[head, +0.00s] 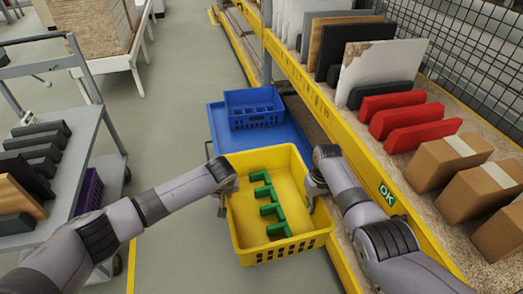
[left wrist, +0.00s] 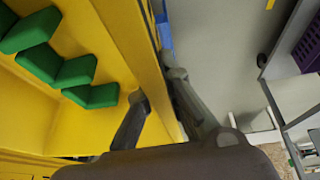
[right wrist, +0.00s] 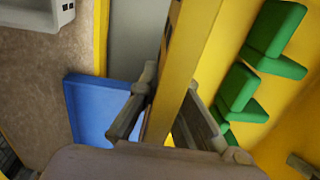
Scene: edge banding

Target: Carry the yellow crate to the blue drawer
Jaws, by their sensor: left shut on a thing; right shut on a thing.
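The yellow crate (head: 285,247) is in the middle of the head view, with several green angled parts (head: 270,210) inside. My left gripper (head: 229,187) is shut on its left wall. In the left wrist view that gripper (left wrist: 160,108) has one finger on each side of the yellow wall. My right gripper (head: 313,188) is shut on the opposite wall, and the right wrist view shows its fingers (right wrist: 163,108) straddling the rim. The blue drawer (head: 221,127) lies just beyond the crate. A blue crate (head: 254,108) sits at its far side.
A yellow-edged shelf (head: 345,135) with red blocks (head: 422,135), cardboard boxes (head: 447,176) and boards runs along the right. A grey cart (head: 75,180) stands at the left, with a purple crate (head: 90,192) low on it. Grey floor (head: 165,110) is clear between.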

